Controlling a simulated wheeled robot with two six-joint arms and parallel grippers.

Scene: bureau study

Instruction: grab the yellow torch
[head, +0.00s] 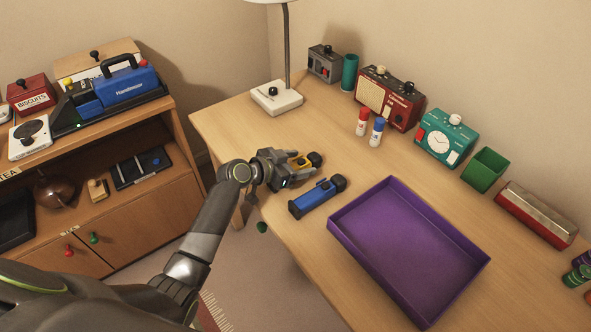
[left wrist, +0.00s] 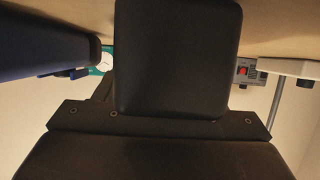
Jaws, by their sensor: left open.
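The yellow torch (head: 303,162) lies on the desk, its black head pointing right and partly covered by my left gripper. My left gripper (head: 294,166) is over the torch's yellow body, with its jaws open and a finger on either side of it. I cannot tell whether the fingers touch it. In the left wrist view dark parts fill the middle, and I cannot make out the yellow torch there. My right gripper is not in view.
A blue torch (head: 313,199) lies close in front of the gripper; a blue shape (left wrist: 45,45) shows in the left wrist view. A purple tray (head: 410,245) stands to the right. A lamp (head: 277,98), red and blue-capped bottles and several boxes stand farther back.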

